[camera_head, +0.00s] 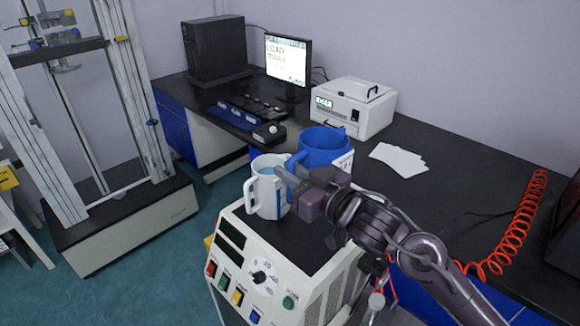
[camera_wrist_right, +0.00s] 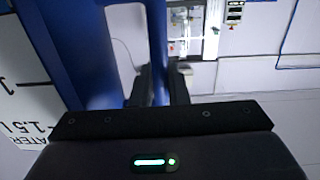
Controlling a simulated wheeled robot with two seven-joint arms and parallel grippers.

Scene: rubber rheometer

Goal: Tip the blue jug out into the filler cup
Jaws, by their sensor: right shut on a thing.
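The blue jug (camera_head: 327,148) stands about upright behind and right of a white cup. Its white label also shows in the wrist view (camera_wrist_right: 22,85). Its base is hidden by my arm, so I cannot tell if it rests on something. My right gripper (camera_head: 287,178) is shut on the jug's handle; in the wrist view the two dark fingers (camera_wrist_right: 158,85) close on the blue handle (camera_wrist_right: 158,45). The white cup (camera_head: 267,196), the only cup in view, stands upright on the instrument's dark top, close beside the gripper. My left gripper is not in view.
The instrument with coloured buttons (camera_head: 245,275) stands in front. Behind are a white box device (camera_head: 350,108), monitor (camera_head: 288,58), keyboard (camera_head: 245,107) and paper sheets (camera_head: 398,158) on the black bench. A red coiled hose (camera_head: 515,235) lies right; a tall frame machine (camera_head: 90,120) stands left.

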